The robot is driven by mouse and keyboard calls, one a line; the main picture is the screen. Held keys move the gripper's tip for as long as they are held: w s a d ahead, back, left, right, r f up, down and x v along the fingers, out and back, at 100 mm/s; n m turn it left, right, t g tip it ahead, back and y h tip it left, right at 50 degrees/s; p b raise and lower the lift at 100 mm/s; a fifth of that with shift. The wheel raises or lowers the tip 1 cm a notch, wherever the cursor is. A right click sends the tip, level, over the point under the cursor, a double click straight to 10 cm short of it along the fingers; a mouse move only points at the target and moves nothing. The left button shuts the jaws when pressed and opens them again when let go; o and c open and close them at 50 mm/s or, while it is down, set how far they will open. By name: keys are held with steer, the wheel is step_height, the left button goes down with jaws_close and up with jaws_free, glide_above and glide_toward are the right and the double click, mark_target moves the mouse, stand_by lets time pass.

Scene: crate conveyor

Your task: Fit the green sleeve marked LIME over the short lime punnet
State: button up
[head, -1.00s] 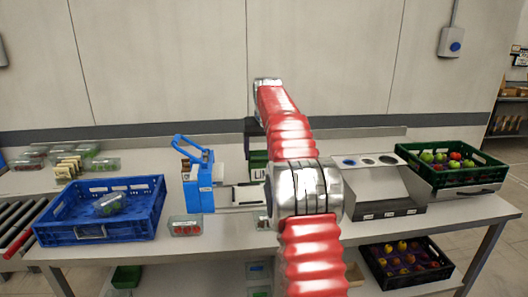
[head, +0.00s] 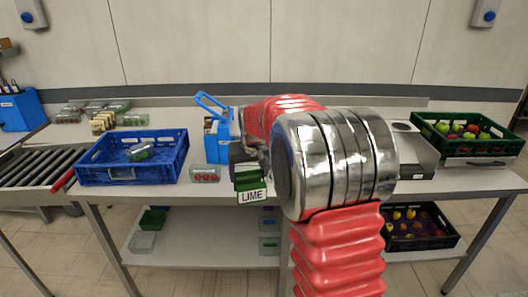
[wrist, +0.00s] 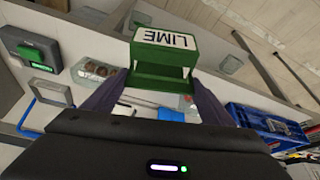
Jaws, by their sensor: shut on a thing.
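The green sleeve marked LIME (head: 251,188) is held by my gripper (head: 246,160) in front of the bench's front edge, its white label facing me. In the wrist view the sleeve (wrist: 165,57) sits between the two dark fingers of my gripper (wrist: 158,85), which are shut on it; its upside-down label reads LIME. A clear punnet with green contents (head: 139,152) lies in the blue crate (head: 125,174) to the left, apart from the sleeve. I cannot read whether it is the short lime punnet.
A clear punnet with red contents (head: 205,174) lies at the bench's front edge, beside a blue device (head: 217,141). More punnets (head: 135,119) stand at the back left. A roller conveyor (head: 38,168) is left. A green crate of fruit (head: 465,144) is right.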

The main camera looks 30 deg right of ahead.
steer(key=s+a+f+n, duration=0.1)
steer(key=s+a+f, duration=0.3)
steer(key=a, duration=0.3)
steer(key=s+a+f+n+y, duration=0.1)
steer(key=s+a+f, duration=0.4)
steer(key=a+f, duration=0.2)
steer(key=shift+a, duration=0.4)
